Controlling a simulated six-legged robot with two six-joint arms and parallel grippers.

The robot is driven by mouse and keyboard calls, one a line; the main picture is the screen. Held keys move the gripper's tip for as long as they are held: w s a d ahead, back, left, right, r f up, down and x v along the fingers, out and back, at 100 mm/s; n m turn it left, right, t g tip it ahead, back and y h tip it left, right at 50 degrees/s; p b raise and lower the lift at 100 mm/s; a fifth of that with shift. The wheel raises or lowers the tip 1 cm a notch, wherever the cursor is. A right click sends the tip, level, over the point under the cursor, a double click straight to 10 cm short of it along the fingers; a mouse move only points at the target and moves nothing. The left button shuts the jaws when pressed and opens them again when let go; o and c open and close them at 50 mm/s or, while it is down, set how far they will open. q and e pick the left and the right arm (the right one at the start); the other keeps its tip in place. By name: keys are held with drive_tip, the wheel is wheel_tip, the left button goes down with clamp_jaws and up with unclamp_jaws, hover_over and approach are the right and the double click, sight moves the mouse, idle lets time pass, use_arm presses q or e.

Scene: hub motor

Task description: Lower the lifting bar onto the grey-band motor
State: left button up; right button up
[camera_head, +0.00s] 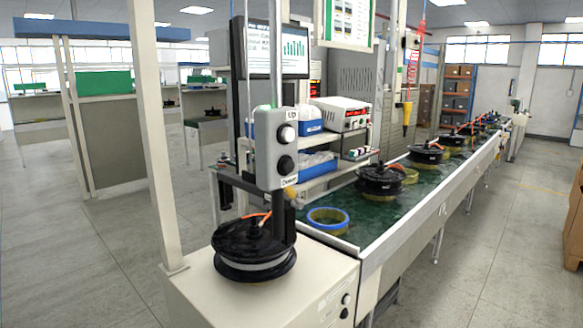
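The grey-band motor (250,262) is a black disc with a light grey band around its side. It lies flat on the cream cabinet (190,285) in the foreground, with an orange cable at its top. A dark bar assembly (240,182) stands above and behind the motor, with a thick black post at the motor's right rear. I cannot tell whether the bar touches the motor. A grey control box (266,150) hangs in front, labelled UP by a white button (287,134) and, apparently, DOWN by a black button (285,164). Neither gripper is in view.
A green-topped conveyor line (345,210) runs away to the right with several black motors and a blue ring (328,219). A cream upright (152,130) rises at the cabinet's left corner. The floor at left is open; brown boxes (572,235) stand at the right edge.

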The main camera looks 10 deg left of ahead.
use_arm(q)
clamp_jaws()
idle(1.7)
